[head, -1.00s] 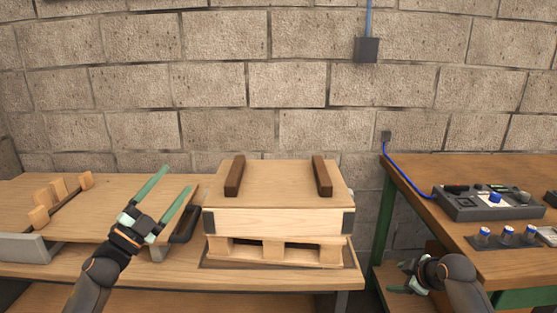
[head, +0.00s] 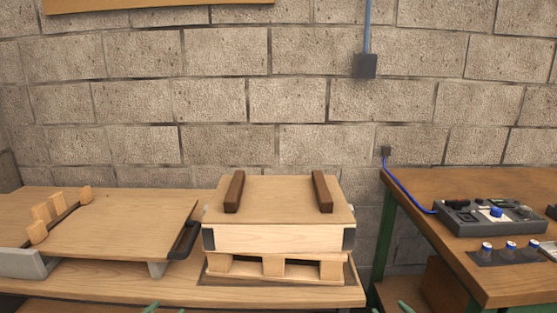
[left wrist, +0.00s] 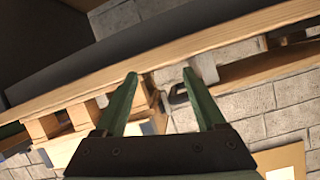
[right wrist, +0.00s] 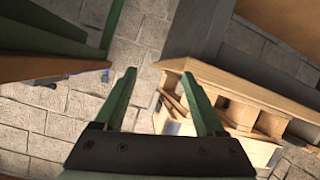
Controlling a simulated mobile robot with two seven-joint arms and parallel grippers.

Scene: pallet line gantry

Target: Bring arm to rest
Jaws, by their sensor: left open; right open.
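My left gripper (left wrist: 160,76) is open and empty in the left wrist view. In the head view only a green tip of it (head: 151,308) shows at the bottom edge. My right gripper (right wrist: 159,74) is open and empty in the right wrist view. Its green tip (head: 405,307) shows at the bottom edge of the head view, right of centre. Both arms are otherwise out of the head view. Neither gripper touches anything that I can see.
A lidded wooden crate (head: 272,238) with two dark battens stands on a small pallet (head: 273,267) on the wooden bench (head: 180,293). A low board (head: 130,232) with a black handle is left. A green-framed table (head: 425,186) holding a control box (head: 485,221) is right.

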